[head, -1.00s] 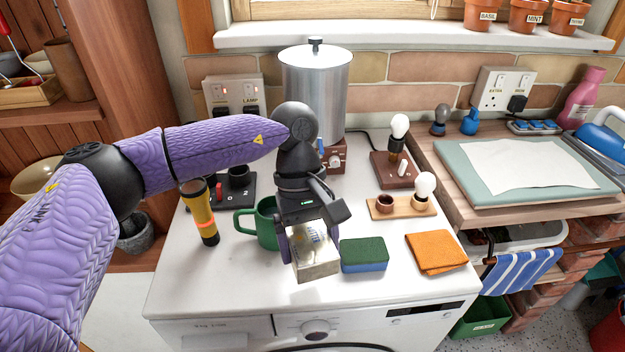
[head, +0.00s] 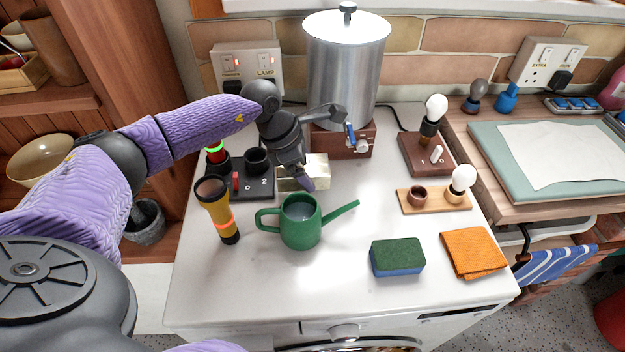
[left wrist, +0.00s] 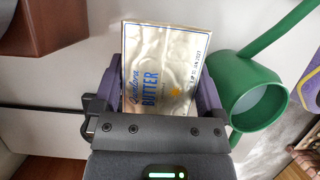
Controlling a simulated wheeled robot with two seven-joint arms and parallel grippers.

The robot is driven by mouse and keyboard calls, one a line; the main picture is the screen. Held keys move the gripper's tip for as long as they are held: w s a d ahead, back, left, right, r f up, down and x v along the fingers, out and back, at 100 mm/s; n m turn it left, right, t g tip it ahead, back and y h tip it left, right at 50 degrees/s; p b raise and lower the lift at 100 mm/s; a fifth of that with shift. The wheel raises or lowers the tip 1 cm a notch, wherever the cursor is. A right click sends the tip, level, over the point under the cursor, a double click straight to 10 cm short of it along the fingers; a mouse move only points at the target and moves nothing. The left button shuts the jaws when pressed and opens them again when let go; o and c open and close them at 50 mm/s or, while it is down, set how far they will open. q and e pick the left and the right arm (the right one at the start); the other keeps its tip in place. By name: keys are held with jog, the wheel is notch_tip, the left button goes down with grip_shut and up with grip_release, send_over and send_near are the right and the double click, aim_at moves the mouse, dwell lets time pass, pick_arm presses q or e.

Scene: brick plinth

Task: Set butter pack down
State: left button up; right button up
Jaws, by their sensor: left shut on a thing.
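My right gripper is not in view.
A green watering can (head: 300,226) stands just in front of the pack. A sponge (head: 398,257) and orange cloth (head: 473,252) lie front right.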

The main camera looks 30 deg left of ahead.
pick_arm(q)
jog(key=shift+f+b, duration=0.55)
jog(key=shift+f, duration=1.6)
jog(key=o, duration=1.3)
